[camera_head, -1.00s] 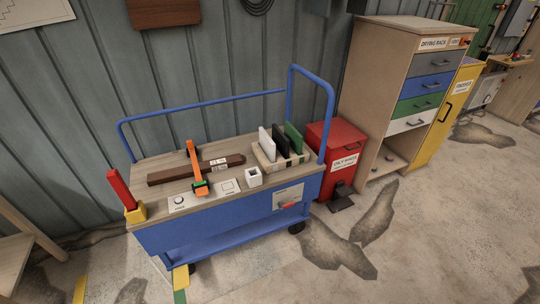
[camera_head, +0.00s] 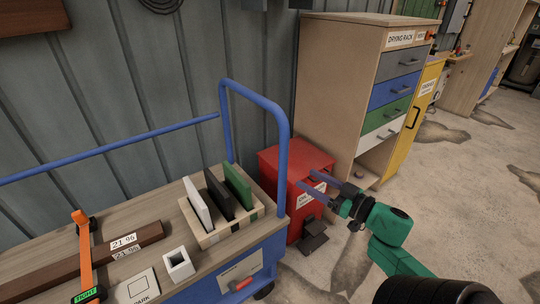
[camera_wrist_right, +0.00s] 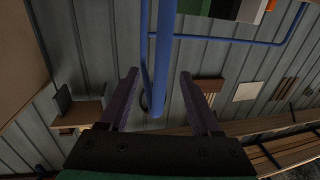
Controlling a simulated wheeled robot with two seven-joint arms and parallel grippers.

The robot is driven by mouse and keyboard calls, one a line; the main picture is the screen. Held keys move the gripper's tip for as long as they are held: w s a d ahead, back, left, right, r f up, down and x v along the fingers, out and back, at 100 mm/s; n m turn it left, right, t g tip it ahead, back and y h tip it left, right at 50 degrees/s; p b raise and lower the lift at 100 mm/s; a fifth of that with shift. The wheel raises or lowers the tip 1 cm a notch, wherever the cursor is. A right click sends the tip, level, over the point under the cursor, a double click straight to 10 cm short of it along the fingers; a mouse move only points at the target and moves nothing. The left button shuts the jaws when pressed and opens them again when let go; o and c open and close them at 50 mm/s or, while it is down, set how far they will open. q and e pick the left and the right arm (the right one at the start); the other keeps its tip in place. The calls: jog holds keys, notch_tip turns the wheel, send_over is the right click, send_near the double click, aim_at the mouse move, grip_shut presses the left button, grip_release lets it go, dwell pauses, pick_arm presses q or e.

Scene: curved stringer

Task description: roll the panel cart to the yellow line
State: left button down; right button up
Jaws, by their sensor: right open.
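The panel cart (camera_head: 190,292) stands against the wall, with a wooden top and a blue body. Its blue tubular handle (camera_head: 284,165) rises at the right end. My right gripper (camera_head: 305,178) is open and empty, its fingers pointing left at the handle's upright from the right, with a gap between them. In the right wrist view the blue handle post (camera_wrist_right: 163,55) lines up between the spread fingers (camera_wrist_right: 158,74); I cannot tell its distance there. My left gripper is out of view. No yellow floor line shows now.
A red bin (camera_head: 280,170) and drying rack (camera_head: 330,80) stand close by on the right. Floor is free at right.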

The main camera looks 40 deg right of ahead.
aim_at(286, 167)
jog(key=w, duration=0.1)
jog(key=w+a+r, duration=0.1)
jog(key=shift+w+a, duration=0.3)
jog(key=shift+w, duration=0.05)
jog(key=w, duration=0.2)
jog(key=shift+w+a+f+b, duration=0.15)
jog(key=shift+w+b, duration=0.2)
jog(key=shift+b, duration=0.05)
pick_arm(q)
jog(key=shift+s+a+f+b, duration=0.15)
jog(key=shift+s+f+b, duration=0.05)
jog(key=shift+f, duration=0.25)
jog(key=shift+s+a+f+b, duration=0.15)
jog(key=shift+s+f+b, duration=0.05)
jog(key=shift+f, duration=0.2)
pick_arm(e)
jog(key=w, duration=0.7)
jog(key=shift+w+a+f, duration=0.15)
jog(key=shift+w+a, duration=0.05)
jog(key=shift+a, duration=0.25)
jog(key=shift+c, duration=0.2)
grip_shut()
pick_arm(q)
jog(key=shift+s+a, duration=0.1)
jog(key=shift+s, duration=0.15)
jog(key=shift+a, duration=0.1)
